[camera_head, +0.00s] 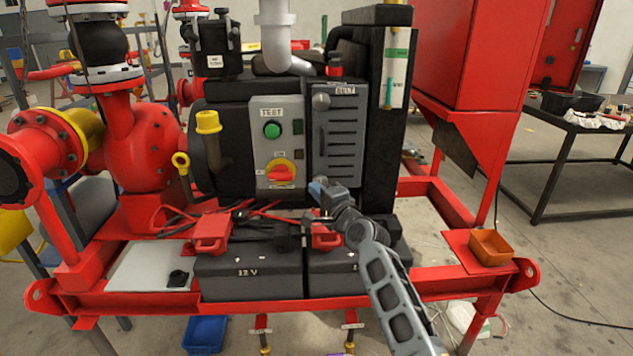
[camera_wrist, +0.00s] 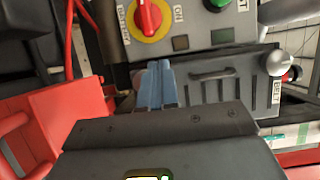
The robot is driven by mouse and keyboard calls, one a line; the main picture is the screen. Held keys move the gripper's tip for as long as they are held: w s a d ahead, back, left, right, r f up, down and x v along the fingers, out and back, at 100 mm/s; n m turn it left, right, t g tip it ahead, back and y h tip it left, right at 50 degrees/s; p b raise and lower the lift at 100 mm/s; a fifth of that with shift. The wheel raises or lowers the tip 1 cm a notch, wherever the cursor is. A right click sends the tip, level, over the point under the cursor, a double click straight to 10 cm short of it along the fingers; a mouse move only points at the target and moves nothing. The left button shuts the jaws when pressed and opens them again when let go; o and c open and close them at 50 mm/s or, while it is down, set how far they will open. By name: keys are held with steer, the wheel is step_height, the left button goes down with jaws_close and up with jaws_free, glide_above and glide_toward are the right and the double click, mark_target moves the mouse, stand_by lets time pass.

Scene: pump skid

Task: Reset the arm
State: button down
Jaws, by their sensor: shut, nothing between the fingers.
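My arm reaches up from the lower right in the head view. My gripper (camera_head: 318,190) is in front of the lower part of the engine block, just above the batteries. In the wrist view its blue-grey fingers (camera_wrist: 155,86) are together with nothing between them. Whether the fingertips touch the panel cannot be told.
Two black batteries (camera_head: 248,275) with red clamps (camera_head: 210,232) sit below my gripper. A grey slotted belt cover (camera_head: 338,145) stands right of the panel. An orange tray (camera_head: 490,247) sits on the red frame at right. Cables lie around the batteries.

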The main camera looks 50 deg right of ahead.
steer(key=s+a, duration=0.3)
steer(key=shift+a+p, duration=0.1)
steer(key=shift+p, duration=0.2)
steer(key=s+a+f+n+y, duration=0.1)
steer(key=s+a+f+n, duration=0.2)
steer(key=s+a, duration=0.3)
steer(key=s+a+f+n+g+y, duration=0.1)
steer(key=s+a+f+n, duration=0.25)
steer(key=s+a, duration=0.3)
steer(key=s+a+f+n+y, duration=0.1)
steer(key=s+a+f+n, duration=0.15)
steer(key=s+a, duration=0.4)
steer(key=s+a+r+n+y, duration=0.1)
steer(key=s+a+r+n, duration=0.2)
steer(key=s, duration=0.4)
steer(key=s+a+r+n+y, duration=0.1)
steer(key=s+a+r+n, duration=0.2)
steer(key=s+a+n, duration=0.2)
steer(key=s+a+r+n+y, duration=0.2)
steer(key=s+a+r+n, duration=0.2)
steer(key=s, duration=0.5)
steer(key=shift+s+n+g, duration=0.4)
steer(key=shift+n, duration=0.4)
steer(key=c, duration=1.8)
jaws_free()
steer(key=shift+r, duration=0.1)
